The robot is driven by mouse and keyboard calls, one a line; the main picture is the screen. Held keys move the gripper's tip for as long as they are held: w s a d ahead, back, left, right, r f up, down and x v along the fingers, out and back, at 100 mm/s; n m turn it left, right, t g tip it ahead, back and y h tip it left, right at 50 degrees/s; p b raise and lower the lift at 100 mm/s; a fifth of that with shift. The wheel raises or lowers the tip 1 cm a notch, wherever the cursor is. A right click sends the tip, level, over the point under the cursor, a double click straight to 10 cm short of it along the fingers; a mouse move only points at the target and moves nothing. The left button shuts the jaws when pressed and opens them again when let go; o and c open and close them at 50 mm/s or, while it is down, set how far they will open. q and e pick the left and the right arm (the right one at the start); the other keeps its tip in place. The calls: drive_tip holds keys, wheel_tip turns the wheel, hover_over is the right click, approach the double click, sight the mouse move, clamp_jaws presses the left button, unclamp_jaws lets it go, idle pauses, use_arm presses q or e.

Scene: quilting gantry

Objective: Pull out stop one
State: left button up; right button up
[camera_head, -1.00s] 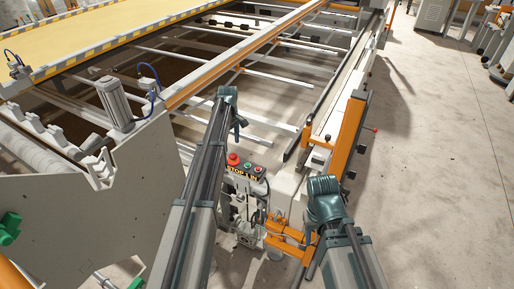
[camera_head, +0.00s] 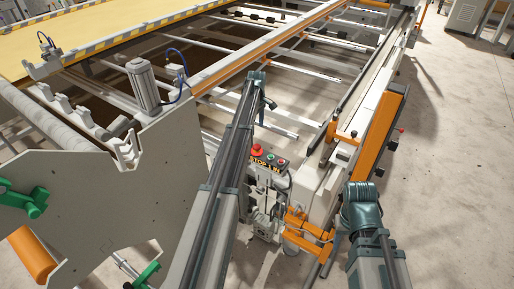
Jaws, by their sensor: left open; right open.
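The stop one button is a red mushroom button (camera_head: 257,151) on a small dark control box (camera_head: 268,161) lettered "STOP 1 IN". The box is fixed low at the machine's near end, between my two arms. My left gripper (camera_head: 268,103) is beyond and above the button in the picture, apart from it, at the end of the outstretched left arm. It is small and seen from behind, open and empty. My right gripper (camera_head: 343,240) is to the lower right of the box, near the orange bracket, partly hidden by its teal wrist. It is open.
A green button and another red one (camera_head: 279,164) sit beside the stop button. A grey side plate (camera_head: 110,210) with green knobs (camera_head: 33,203) stands at left. An orange bracket (camera_head: 308,228) and orange post (camera_head: 378,130) are at right.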

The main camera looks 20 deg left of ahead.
sight(257, 146)
use_arm(q)
wheel_tip(257, 146, down, 10)
drive_tip(key=b, duration=0.9)
drive_tip(key=shift+f, duration=0.25)
drive_tip(key=shift+r, duration=0.1)
drive_tip(key=shift+c, duration=0.2)
clamp_jaws()
